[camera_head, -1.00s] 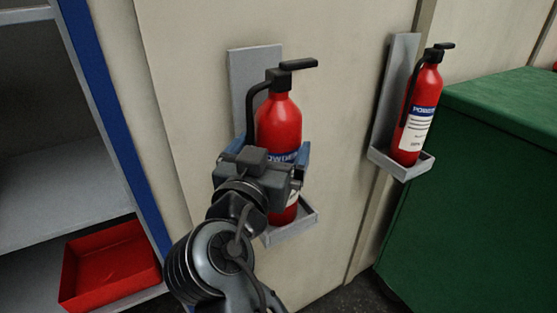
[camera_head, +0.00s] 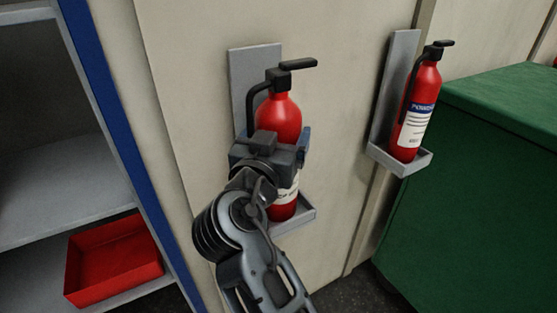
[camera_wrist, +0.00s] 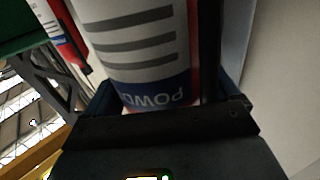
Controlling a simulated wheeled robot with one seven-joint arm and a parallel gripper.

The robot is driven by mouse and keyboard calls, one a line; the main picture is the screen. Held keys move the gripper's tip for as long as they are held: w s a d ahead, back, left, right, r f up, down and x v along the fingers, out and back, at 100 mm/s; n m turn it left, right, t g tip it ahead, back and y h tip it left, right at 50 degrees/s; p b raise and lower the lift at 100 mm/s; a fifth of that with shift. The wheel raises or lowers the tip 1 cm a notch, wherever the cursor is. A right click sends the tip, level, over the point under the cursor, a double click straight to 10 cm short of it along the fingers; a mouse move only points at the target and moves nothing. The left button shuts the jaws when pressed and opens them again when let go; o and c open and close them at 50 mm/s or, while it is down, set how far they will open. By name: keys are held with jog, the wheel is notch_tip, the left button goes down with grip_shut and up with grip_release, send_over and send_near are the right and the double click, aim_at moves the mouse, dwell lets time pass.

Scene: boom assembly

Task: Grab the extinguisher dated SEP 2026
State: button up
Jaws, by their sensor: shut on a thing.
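Two red fire extinguishers sit in grey wall brackets. My gripper (camera_head: 272,148) is shut on the left extinguisher (camera_head: 280,115), around its middle. That extinguisher stands upright in its bracket (camera_head: 297,219), with its black handle at the top and its hose on the left side. In the wrist view its white label and blue POWDER band (camera_wrist: 155,97) show upside down between the fingers; no date can be read. The right extinguisher (camera_head: 419,110) stands in its own bracket (camera_head: 400,165), apart from my gripper. Its label's small print is too small to read.
A green cabinet (camera_head: 480,190) stands at the right, close to the right bracket. A grey shelf unit with a blue edge (camera_head: 117,130) is at the left and holds a red tray (camera_head: 115,262). The beige wall panel between the brackets is clear.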

jog(key=c, duration=1)
jog(key=shift+r, duration=0.25)
jog(key=shift+c, duration=0.5)
